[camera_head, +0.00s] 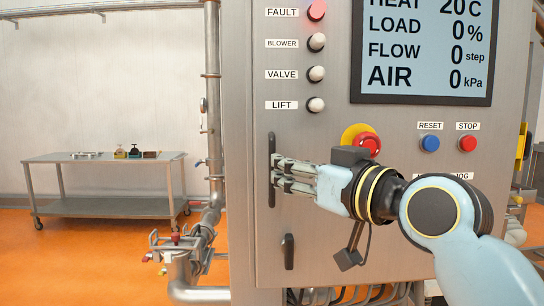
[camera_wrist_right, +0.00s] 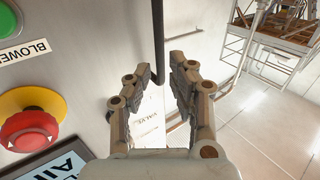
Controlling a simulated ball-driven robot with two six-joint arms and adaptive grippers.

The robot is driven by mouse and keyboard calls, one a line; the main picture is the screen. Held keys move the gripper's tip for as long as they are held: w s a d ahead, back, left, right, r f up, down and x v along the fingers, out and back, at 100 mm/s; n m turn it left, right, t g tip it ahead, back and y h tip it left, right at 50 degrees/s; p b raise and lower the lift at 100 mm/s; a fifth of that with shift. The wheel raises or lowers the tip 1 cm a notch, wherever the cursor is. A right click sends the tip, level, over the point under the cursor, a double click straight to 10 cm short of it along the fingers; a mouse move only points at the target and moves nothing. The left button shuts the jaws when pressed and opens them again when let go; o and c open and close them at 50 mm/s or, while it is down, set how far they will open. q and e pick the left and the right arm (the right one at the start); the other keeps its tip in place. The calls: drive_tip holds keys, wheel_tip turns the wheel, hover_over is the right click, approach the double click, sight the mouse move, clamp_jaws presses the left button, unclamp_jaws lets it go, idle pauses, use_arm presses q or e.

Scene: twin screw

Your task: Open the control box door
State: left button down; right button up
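The control box door (camera_head: 330,235) is a grey metal panel and looks shut. A dark vertical bar handle (camera_head: 272,145) stands near its left edge. My right gripper (camera_head: 278,173) reaches in from the right, with its fingertips at the handle's middle. In the right wrist view my right gripper (camera_wrist_right: 163,72) has its fingers spread apart. The black handle bar (camera_wrist_right: 158,35) shows in the gap between the fingertips; I cannot tell whether they touch it. A small dark latch (camera_head: 288,252) sits lower on the door. My left gripper is not in view.
A red emergency button (camera_head: 368,143) on a yellow plate is close above my right wrist. A display (camera_head: 425,50) and several buttons are on the panel. Pipes (camera_head: 213,110) run just left of the box. A metal table (camera_head: 105,185) stands farther left; orange floor lies between.

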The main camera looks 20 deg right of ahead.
sight(272, 198)
drive_tip(key=p+x, duration=0.1)
drive_tip(key=x, duration=0.4)
drive_tip(key=shift+w, duration=0.15)
clamp_jaws()
